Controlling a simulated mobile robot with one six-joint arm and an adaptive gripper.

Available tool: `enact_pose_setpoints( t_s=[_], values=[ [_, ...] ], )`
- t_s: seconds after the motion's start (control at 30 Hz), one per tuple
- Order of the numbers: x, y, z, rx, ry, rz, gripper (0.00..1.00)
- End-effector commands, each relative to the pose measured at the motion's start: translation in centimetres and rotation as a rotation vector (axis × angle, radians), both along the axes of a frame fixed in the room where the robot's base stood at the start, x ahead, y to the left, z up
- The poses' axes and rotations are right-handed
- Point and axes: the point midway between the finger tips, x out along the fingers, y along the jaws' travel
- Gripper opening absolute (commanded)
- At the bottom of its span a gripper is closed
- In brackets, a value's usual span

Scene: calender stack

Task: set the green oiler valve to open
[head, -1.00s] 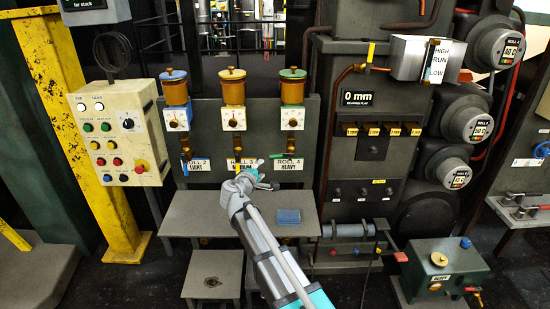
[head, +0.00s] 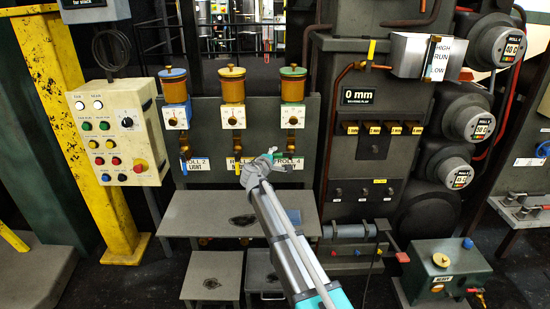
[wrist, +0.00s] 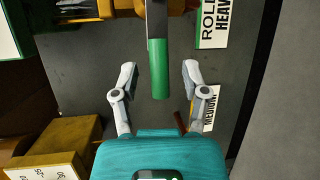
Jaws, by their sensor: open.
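The green oiler (head: 292,85) is the rightmost of three oilers on the grey panel in the head view, above the ROLL 4 HEAVY label. Its green valve lever (wrist: 159,68) shows large in the wrist view. In the head view the lever (head: 279,155) lies about level and points left, partly behind my gripper. My gripper (wrist: 157,85) is open, with one finger on each side of the lever's end and visible gaps on both sides. In the head view my gripper (head: 266,157) is just left of the ROLL 4 label.
The yellow oiler (head: 232,85) and blue oiler (head: 174,85) stand to the left; their levers hang down. A grey bench (head: 200,215) lies below, with a dark stain and a blue cloth (head: 293,216) partly behind my arm. A grey cabinet stands right of the panel.

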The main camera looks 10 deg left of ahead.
Motion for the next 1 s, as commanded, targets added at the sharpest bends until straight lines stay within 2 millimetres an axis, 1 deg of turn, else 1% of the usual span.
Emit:
enact_pose_setpoints(
  t_s=[0.03, 0.17, 0.5, 0.67, 0.8, 0.83, 1.0],
  values=[
    [0.50, -0.03, -0.13, 0.000, 0.000, 0.000, 0.58],
    [0.97, -0.14, -0.19, 0.000, 0.000, 0.000, 0.58],
    [1.05, -0.18, -0.18, 0.000, 0.000, 0.000, 0.58],
    [1.04, -0.17, -0.18, 0.000, 0.000, 0.000, 0.28],
    [1.04, -0.18, -0.18, 0.000, 0.000, 0.000, 0.02],
    [1.05, -0.18, -0.18, 0.000, 0.000, 0.000, 0.00],
    [1.05, -0.18, -0.18, 0.000, 0.000, 0.000, 0.00]
  ],
)
